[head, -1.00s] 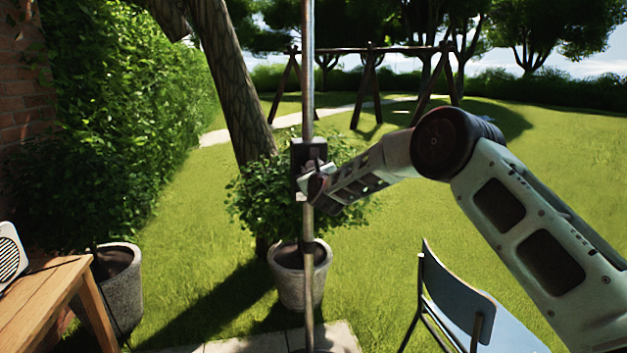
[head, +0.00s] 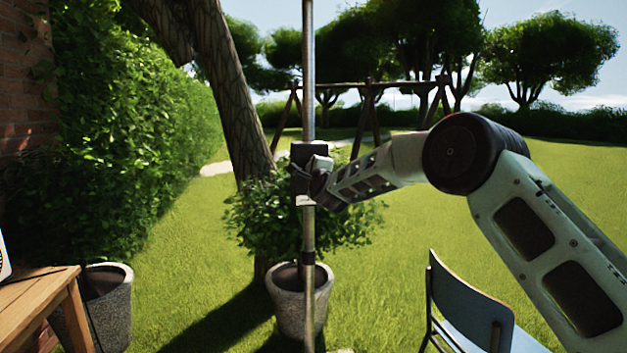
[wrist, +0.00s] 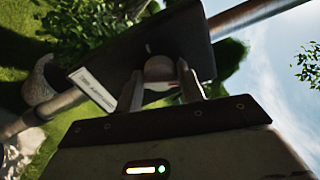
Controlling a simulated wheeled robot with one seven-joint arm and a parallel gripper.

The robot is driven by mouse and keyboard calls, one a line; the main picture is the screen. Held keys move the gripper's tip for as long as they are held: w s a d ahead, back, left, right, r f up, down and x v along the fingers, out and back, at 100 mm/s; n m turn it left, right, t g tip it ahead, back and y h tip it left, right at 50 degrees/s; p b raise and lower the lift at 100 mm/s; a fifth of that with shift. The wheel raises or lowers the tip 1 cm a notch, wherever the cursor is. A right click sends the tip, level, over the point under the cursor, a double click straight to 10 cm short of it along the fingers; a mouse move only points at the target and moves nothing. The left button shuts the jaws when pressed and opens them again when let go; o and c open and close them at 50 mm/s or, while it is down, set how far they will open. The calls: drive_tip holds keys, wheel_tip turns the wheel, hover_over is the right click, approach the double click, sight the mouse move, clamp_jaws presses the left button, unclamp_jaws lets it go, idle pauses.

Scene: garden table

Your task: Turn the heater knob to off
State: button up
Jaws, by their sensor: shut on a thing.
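The heater's dark control box (head: 308,155) is fixed on a metal pole (head: 308,90) in the middle of the head view. A pale label plate (wrist: 92,90) shows on the box in the wrist view. The round knob (wrist: 159,68) stands out from the box face. My gripper (wrist: 162,85) is shut on the knob, one finger on each side of it. In the head view my gripper (head: 312,178) is at the front of the box and hides the knob. The knob's setting cannot be read.
A potted bush (head: 290,290) stands behind the pole. A blue chair (head: 460,305) is at the lower right, below my arm. A wooden table (head: 35,305) and another grey pot (head: 108,305) are at the lower left. Open lawn lies behind.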

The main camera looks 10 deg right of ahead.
drive_tip(key=shift+a+f+n+b, duration=0.15)
drive_tip(key=shift+n+b, duration=0.3)
drive_tip(key=shift+n, duration=0.7)
drive_tip(key=shift+f+n+b, duration=0.15)
drive_tip(key=shift+n+b, duration=0.25)
drive_tip(key=shift+n, duration=0.75)
drive_tip(key=o, duration=0.9)
drive_tip(key=shift+r, duration=0.1)
drive_tip(key=s+b, duration=0.1)
drive_tip(key=s, duration=0.4)
drive_tip(key=s+b, duration=0.1)
drive_tip(key=s, duration=0.5)
drive_tip(key=s+f+b, duration=0.1)
drive_tip(key=s, duration=0.5)
drive_tip(key=shift+s+f, duration=0.1)
drive_tip(key=shift+s, duration=0.15)
